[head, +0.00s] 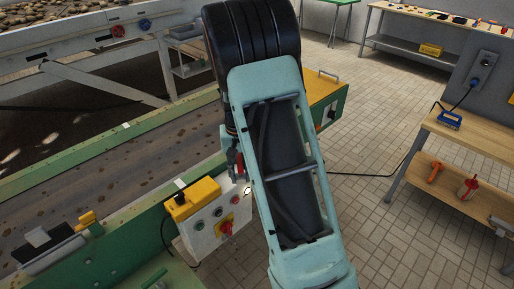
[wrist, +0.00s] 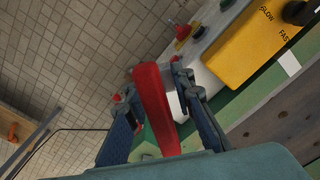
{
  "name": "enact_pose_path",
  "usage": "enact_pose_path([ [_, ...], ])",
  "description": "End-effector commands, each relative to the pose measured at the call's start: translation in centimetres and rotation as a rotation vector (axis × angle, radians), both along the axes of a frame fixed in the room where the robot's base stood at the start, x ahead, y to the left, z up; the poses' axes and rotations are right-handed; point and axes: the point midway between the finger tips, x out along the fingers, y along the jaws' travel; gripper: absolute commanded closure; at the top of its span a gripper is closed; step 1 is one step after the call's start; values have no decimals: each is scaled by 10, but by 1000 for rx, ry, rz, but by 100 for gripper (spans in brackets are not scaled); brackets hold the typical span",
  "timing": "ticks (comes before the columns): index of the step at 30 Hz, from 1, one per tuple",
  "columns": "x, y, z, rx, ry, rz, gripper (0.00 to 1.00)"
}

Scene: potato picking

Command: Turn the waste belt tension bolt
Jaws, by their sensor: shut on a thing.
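My gripper (wrist: 156,90) is shut on a red bar-shaped handle (wrist: 154,108) in the wrist view. The handle runs lengthwise between the two dark fingers. Whether its far end touches a bolt cannot be told. In the head view my arm hides most of the gripper (head: 235,165), and a bit of red handle (head: 240,166) shows beside it. I cannot make out the tension bolt in either view.
A grey control box with a yellow top (head: 197,198) and buttons stands close to the gripper; its yellow part (wrist: 255,48) also fills the wrist view's upper right. Green belt rails (head: 60,165) run leftward. A wooden bench (head: 470,135) stands right. Tiled floor between is mostly clear, with a black cable.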

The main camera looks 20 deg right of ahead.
Motion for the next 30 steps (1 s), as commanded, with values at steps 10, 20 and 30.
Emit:
enact_pose_path([
  [10,9,-7,0,-1,0,-29,100],
  [20,17,-13,0,-1,0,-55,100],
  [30,25,-19,1,-1,-1,-83,100],
])
